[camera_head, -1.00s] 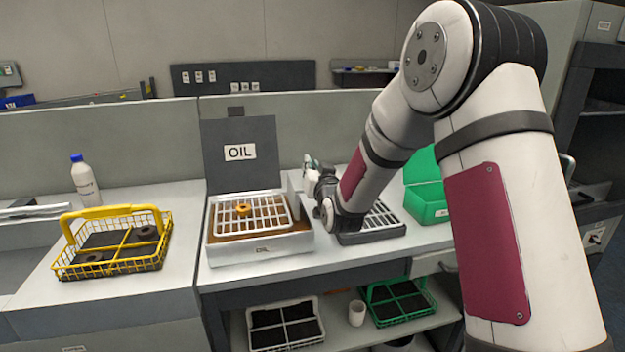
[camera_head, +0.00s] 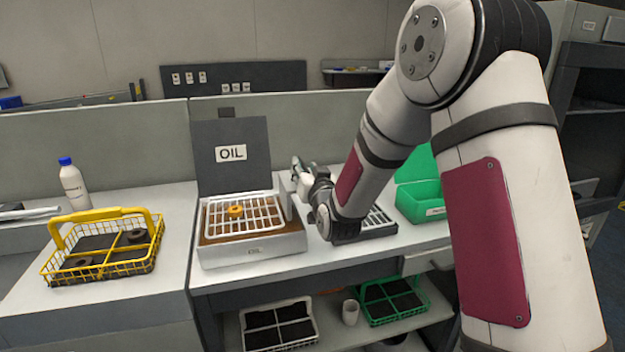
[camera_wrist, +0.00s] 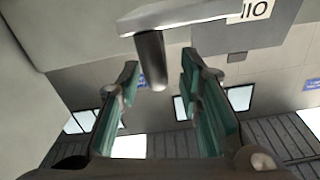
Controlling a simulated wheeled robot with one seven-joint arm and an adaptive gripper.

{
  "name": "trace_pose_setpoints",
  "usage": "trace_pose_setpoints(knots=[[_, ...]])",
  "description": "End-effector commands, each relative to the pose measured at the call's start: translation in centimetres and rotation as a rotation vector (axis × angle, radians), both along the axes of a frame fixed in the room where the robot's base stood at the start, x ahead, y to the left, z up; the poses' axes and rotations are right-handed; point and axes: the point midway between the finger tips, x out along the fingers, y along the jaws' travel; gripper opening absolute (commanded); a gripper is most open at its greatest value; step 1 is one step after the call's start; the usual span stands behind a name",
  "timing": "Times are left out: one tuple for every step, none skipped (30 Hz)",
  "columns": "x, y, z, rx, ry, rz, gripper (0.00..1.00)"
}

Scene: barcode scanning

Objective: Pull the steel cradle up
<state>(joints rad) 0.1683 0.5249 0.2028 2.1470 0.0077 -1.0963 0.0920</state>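The steel cradle (camera_head: 262,206) is a pale wire rack sitting in the oil bath (camera_head: 253,249), a grey box marked OIL with brown contents. An orange ring (camera_head: 235,210) lies on the rack. My gripper (camera_head: 300,170) is at the right side of the bath, close to the cradle's right end. In the wrist view my gripper (camera_wrist: 160,85) has its two green-padded fingers wide apart. A grey metal bar with a short rounded post (camera_wrist: 151,60) shows ahead between the fingers, probably the cradle's handle. I cannot tell whether they touch it.
The bath's dark lid (camera_head: 230,158) stands open behind it. A dark grated tray (camera_head: 377,222) lies under my wrist, with a green bin (camera_head: 420,200) to its right. A yellow basket (camera_head: 104,248) and a white bottle (camera_head: 73,185) stand left.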

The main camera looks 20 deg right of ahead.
Motion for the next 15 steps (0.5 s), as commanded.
trace_pose_setpoints(knots=[[-1.1,0.0,0.1,-0.001,0.000,0.000,0.33],[-1.7,0.0,0.0,-0.001,0.001,0.000,0.33],[-2.6,0.0,0.1,-0.001,0.000,0.000,0.33],[-3.2,0.0,0.1,-0.001,-0.001,0.000,0.33],[-3.9,0.0,0.0,-0.001,0.000,0.000,0.33],[-4.7,0.0,0.1,-0.001,-0.001,0.000,0.33],[-5.2,0.0,0.1,-0.001,-0.001,0.001,0.33],[-5.8,0.0,0.1,-0.001,-0.001,0.001,0.33],[-6.4,0.0,0.1,-0.001,-0.002,0.001,0.33],[-6.9,0.0,0.1,-0.001,-0.002,0.001,0.33],[-7.3,0.0,0.1,-0.001,-0.003,0.000,0.33],[-7.8,0.0,0.1,-0.001,-0.003,0.000,0.33],[-8.1,0.0,0.1,-0.001,-0.003,0.000,0.33],[-8.4,0.0,0.1,-0.001,-0.003,0.000,0.33],[-8.7,0.0,0.1,-0.001,-0.003,0.000,0.33]])
